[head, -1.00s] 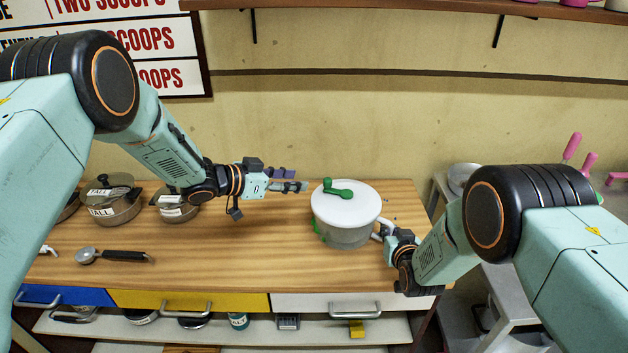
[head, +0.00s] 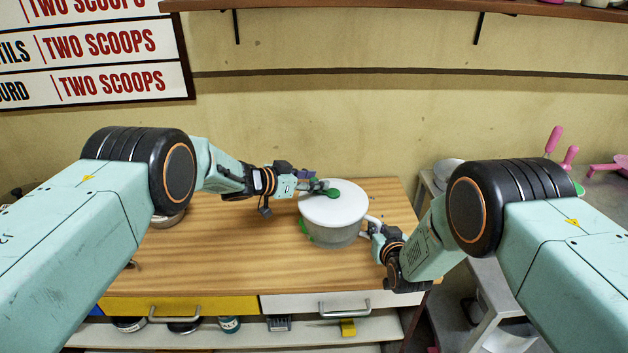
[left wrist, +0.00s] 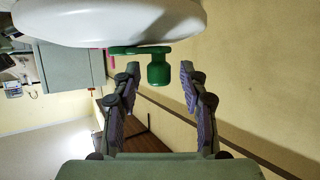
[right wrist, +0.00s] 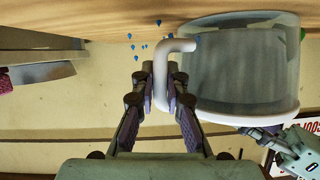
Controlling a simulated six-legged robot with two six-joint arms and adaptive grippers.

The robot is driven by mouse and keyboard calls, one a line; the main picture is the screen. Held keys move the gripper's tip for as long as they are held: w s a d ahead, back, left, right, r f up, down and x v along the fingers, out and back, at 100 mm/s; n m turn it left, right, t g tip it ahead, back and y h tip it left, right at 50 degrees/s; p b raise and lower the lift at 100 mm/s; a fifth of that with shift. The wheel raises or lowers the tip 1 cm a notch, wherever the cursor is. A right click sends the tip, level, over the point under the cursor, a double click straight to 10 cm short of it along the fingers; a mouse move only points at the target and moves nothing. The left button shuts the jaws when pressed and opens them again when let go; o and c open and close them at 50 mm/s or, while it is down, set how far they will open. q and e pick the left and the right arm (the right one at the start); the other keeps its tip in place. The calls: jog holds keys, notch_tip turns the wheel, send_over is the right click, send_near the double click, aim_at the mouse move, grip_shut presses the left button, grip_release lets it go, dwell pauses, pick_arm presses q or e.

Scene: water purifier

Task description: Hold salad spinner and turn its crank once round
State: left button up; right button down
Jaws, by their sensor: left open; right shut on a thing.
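The salad spinner has a white lid (head: 335,210) and a clear bowl (head: 333,236), and stands upright near the right end of the wooden counter. Its green crank (head: 332,193) is on top of the lid, partly hidden by my left gripper (head: 322,186). In the left wrist view, the green knob (left wrist: 158,70) hangs between the open fingertips of my left gripper (left wrist: 160,80), with gaps on both sides. My right gripper (head: 371,231) is shut on the white side handle (right wrist: 184,46) of the spinner. In the right wrist view its fingers (right wrist: 160,88) are around the handle.
The wooden counter (head: 220,245) is clear left of the spinner. A pot (head: 165,217) is mostly hidden behind my left arm. Yellow (head: 200,306) and white (head: 290,303) drawers are at the front. A metal side table (head: 490,290) stands to the right. The wall is close behind.

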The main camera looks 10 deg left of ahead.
pick_arm(q)
jog(key=shift+w+d, duration=0.1)
jog(key=shift+d, duration=0.05)
grip_shut()
dwell(0.5)
